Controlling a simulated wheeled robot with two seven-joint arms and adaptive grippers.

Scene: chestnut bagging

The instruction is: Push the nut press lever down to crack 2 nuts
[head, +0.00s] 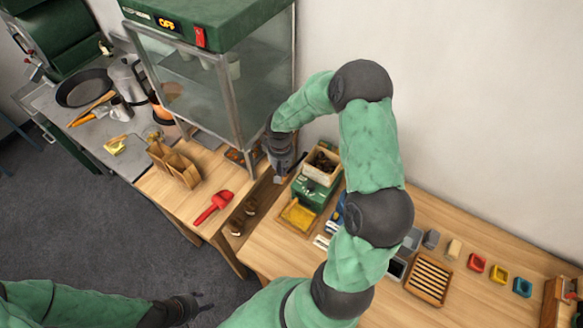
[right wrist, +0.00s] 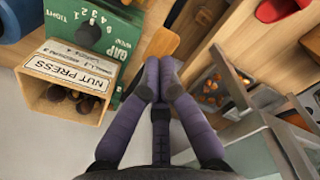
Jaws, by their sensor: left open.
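The nut press (head: 322,190) is a green box on the right table in the head view. My left gripper (head: 203,302) is open and empty, low over the floor.
A glass warming cabinet (head: 215,85) reading "OFF" stands close to my right gripper. A red scoop (head: 213,207) and a paper bag holder (head: 173,165) are on the left table. A slatted wooden tray (head: 428,279) and small coloured pieces lie right of my arm.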

